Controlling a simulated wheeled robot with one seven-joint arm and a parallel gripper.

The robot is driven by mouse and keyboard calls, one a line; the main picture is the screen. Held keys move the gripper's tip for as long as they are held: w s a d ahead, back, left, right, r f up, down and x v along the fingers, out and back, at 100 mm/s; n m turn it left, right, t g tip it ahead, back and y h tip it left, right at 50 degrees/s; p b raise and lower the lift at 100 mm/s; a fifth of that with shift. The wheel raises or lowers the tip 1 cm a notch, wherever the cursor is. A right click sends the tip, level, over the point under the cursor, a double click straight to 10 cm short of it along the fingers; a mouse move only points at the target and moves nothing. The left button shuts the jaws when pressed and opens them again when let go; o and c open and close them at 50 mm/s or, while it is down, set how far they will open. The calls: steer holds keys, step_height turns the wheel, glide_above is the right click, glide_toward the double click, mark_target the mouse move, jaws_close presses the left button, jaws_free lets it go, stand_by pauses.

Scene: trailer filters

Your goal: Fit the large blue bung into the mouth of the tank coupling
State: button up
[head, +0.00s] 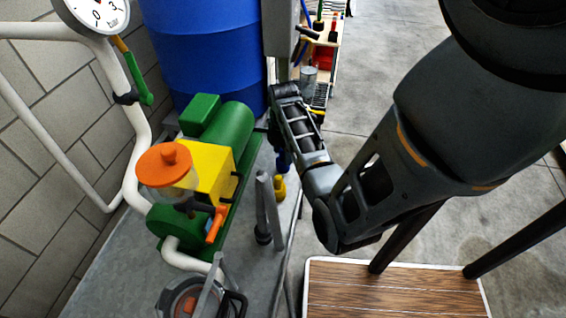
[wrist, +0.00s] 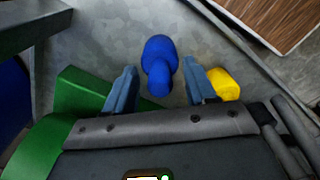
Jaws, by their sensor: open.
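The large blue bung (wrist: 160,65) stands on the grey metal deck and shows between the two blue-grey fingers of my gripper (wrist: 160,88) in the wrist view. The fingers are open, with a gap on either side of the bung. In the head view the blue bung (head: 283,161) is partly hidden beside my arm, just right of the green pump. A yellow bung (head: 279,187) stands close by; it also shows just outside the right finger in the wrist view (wrist: 225,84). I cannot make out the tank coupling's mouth for sure.
The green pump (head: 232,125) with its yellow block (head: 207,165) and orange knob (head: 163,163) lies close to the left. A blue tank (head: 205,50) stands behind. Grey upright bars (head: 266,205) rise near the bungs. A wooden-topped table (head: 395,290) is at lower right.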

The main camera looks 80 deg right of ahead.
steer(key=shift+c, duration=0.5)
jaws_close()
